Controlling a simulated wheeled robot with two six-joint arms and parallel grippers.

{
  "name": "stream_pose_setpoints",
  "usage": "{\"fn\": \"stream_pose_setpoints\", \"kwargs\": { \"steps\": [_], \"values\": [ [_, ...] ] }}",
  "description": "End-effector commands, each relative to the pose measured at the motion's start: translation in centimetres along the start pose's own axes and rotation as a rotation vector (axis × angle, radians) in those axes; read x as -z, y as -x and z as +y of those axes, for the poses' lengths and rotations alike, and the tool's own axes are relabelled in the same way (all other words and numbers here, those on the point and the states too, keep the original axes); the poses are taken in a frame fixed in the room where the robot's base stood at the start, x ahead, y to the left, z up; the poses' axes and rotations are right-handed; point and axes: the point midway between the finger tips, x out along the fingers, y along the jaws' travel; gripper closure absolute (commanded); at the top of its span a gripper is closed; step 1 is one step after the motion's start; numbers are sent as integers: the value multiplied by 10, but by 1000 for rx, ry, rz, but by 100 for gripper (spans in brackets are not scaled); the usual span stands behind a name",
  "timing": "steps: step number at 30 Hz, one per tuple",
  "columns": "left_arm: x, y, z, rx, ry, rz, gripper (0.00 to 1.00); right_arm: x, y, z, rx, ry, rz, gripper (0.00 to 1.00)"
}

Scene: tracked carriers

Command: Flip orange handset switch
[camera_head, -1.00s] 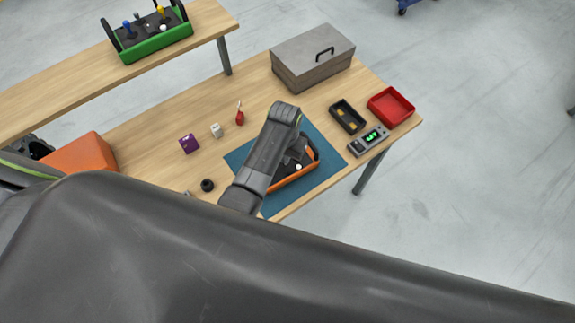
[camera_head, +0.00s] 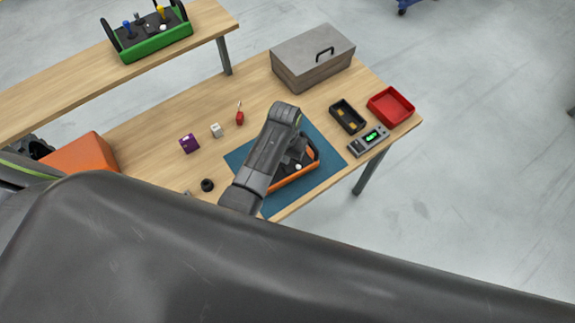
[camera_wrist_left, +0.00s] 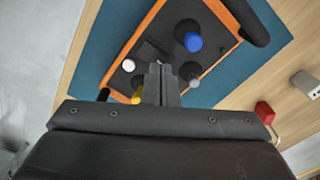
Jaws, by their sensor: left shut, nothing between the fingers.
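The orange handset (camera_head: 296,179) lies on a blue mat (camera_head: 333,165) on the wooden table, largely covered by my left arm in the head view. The left wrist view shows its orange rim (camera_wrist_left: 147,20) and dark panel with a blue knob (camera_wrist_left: 193,42), a grey knob (camera_wrist_left: 190,70), a yellow knob (camera_wrist_left: 136,98) and a white button (camera_wrist_left: 128,65). My left gripper (camera_wrist_left: 161,72) is shut and empty over the panel, between the white button and grey knob. A small dark part (camera_wrist_left: 150,49) lies just beyond its tips; contact cannot be told. My right gripper is out of view.
A grey toolbox (camera_head: 313,60), black tray (camera_head: 347,117), red bin (camera_head: 391,106) and green-display meter (camera_head: 368,140) stand beyond the mat. A purple cube (camera_head: 189,143) and small items lie left. A green handset (camera_head: 155,42) stands on the raised shelf.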

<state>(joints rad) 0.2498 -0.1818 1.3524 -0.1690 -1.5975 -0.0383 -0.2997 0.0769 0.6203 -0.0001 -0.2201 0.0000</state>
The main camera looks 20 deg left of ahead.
Motion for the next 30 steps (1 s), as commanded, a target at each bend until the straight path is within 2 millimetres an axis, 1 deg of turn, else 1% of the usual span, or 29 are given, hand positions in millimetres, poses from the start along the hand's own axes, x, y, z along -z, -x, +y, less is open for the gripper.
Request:
{"fn": "stream_pose_setpoints", "kwargs": {
  "steps": [30],
  "values": [
    [0, -15, 0, 0, 0, -1, 100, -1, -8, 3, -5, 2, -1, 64]
  ]
}}
